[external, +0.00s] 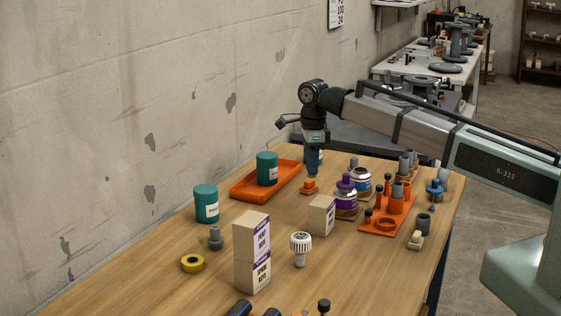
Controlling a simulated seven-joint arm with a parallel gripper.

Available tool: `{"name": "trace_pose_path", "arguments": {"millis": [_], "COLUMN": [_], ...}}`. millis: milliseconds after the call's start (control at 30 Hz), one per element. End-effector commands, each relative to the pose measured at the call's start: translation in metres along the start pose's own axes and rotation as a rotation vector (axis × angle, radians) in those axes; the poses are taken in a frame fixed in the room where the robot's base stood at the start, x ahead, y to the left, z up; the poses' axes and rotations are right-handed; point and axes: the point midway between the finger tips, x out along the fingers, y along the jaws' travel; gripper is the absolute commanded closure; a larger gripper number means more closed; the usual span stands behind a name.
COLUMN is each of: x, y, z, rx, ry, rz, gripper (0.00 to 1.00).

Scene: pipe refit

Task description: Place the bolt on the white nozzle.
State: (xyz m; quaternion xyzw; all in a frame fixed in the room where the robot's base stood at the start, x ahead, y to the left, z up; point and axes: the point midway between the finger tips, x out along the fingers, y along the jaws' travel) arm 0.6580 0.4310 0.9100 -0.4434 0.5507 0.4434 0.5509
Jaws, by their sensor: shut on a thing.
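My gripper (312,174) points down near the right end of the orange tray. A small orange piece (310,186) with a wider base is directly at its fingertips, and the jaws appear shut on it. The piece is low, at or just above the table; I cannot tell whether it touches, or whether it is the bolt. A grey bolt-like part (215,238) stands upright on the table at the left. The white nozzle (300,247), with a ribbed round head on a narrower stem, stands near the front middle, apart from my gripper.
The orange tray (244,193) holds a teal can (267,168). Another teal can (206,204), a yellow ring (193,263) and a tall box (252,252) stand left.

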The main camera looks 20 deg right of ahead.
Motion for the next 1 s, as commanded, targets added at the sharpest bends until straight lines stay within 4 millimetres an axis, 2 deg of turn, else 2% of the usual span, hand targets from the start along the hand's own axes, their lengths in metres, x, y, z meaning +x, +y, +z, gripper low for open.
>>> {"name": "trace_pose_path", "arguments": {"millis": [100, 267, 433, 567, 700, 1000], "x": [-0.008, -0.011, -0.014, -0.023, -0.036, -0.066], "y": [0.000, 0.005, 0.032, 0.066, 0.108, 0.207], "z": [0.000, 0.005, 0.028, 0.055, 0.081, 0.118], "rx": [0.000, -0.009, -0.057, -0.115, -0.182, -0.324], "ry": [0.000, 0.000, 0.000, -0.001, -0.001, -0.001], "rz": [0.000, 0.001, 0.000, 0.000, -0.001, 0.000], "gripper": [1.00, 1.00, 1.00, 1.00, 1.00, 1.00]}}
